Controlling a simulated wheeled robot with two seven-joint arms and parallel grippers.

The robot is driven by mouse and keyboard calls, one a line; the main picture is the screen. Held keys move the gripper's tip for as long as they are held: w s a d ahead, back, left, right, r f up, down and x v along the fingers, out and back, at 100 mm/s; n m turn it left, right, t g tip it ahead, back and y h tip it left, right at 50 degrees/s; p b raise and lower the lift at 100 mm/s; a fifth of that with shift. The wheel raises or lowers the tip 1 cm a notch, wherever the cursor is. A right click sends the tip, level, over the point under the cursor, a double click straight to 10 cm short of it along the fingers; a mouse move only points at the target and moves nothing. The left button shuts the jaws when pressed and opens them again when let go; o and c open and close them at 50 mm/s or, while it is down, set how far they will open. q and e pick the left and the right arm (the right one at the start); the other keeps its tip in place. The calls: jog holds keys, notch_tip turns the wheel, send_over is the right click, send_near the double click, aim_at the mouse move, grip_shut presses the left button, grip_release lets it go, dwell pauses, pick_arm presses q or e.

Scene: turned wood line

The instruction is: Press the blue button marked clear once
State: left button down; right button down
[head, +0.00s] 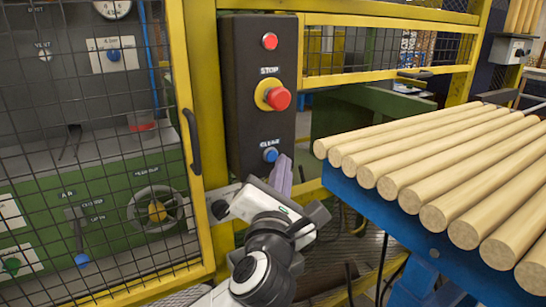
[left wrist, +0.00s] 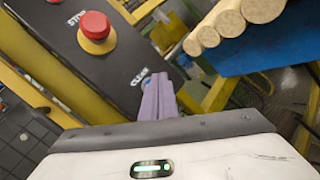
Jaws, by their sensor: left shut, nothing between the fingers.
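A black control box (head: 241,50) is mounted on the yellow frame in the head view. The blue button (head: 270,154) is low on it, under the label CLEAR. A red STOP mushroom button (head: 277,98) on a yellow ring is above it, and a small red button or lamp (head: 270,41) is at the top. My left gripper (head: 281,163) is shut and empty, its purple fingers at the lower right of the blue button. My right gripper is not in view.
A blue rack (head: 385,205) with several round wooden bars (head: 440,170) stands close on the right. A yellow-framed mesh door (head: 202,150) with a dark handle (head: 192,141) is on the left, with a green machine behind it.

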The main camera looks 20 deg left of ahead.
pick_arm(q)
jog(key=shift+w+a+p, duration=0.25)
jog(key=shift+a+p, duration=0.15)
jog(key=shift+w+a, duration=0.25)
dwell(0.8)
jog(key=shift+d+p, duration=0.1)
jog(key=shift+p, duration=0.25)
jog(key=shift+s+d, duration=0.5)
jog(key=shift+p, duration=0.3)
